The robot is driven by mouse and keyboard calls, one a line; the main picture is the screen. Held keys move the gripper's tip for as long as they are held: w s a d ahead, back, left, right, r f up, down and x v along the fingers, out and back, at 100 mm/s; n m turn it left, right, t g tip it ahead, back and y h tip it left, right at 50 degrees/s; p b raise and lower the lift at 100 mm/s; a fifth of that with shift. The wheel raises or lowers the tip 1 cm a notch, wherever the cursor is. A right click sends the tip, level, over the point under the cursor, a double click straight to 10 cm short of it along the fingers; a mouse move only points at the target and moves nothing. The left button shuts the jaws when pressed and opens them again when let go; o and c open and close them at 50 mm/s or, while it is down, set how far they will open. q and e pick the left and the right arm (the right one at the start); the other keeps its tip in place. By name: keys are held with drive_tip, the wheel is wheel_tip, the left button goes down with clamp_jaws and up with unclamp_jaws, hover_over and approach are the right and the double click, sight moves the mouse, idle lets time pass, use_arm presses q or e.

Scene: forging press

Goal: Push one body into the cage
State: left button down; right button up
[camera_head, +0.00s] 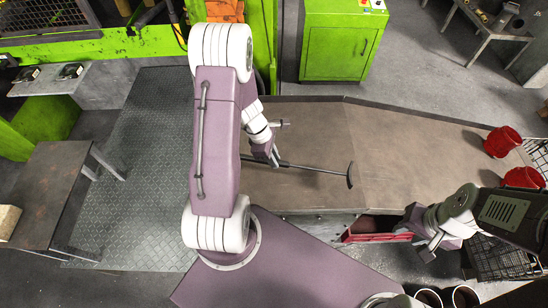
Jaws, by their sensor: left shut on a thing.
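Two red bodies, one farther back (502,141) and one nearer (523,178), sit at the right end of the brown table (410,150). A wire cage (538,152) stands just beyond that end, partly cut off by the frame. My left gripper (273,158) is shut on a long dark rod (312,168) above the table. The rod points right and ends in a curved crosspiece (350,175), well short of the red bodies. My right gripper (416,242) is at the table's near edge, empty, its fingers apart.
More wire mesh (492,262) shows at the lower right, partly behind my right arm. A red-edged opening (375,237) is below the table's near side. A green cabinet (340,45) stands behind the table. The tabletop between crosspiece and red bodies is clear.

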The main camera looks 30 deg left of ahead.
use_arm(q)
wheel_tip(320, 180, down, 5)
drive_tip(key=b, duration=0.3)
drive_tip(key=shift+b, duration=0.4)
drive_tip(key=c, duration=1.3)
unclamp_jaws()
drive_tip(key=shift+o, duration=0.2)
drive_tip(key=p+v, duration=0.1)
drive_tip(key=v, duration=0.8)
drive_tip(key=shift+r+p, duration=0.1)
drive_tip(key=shift+p, duration=0.3)
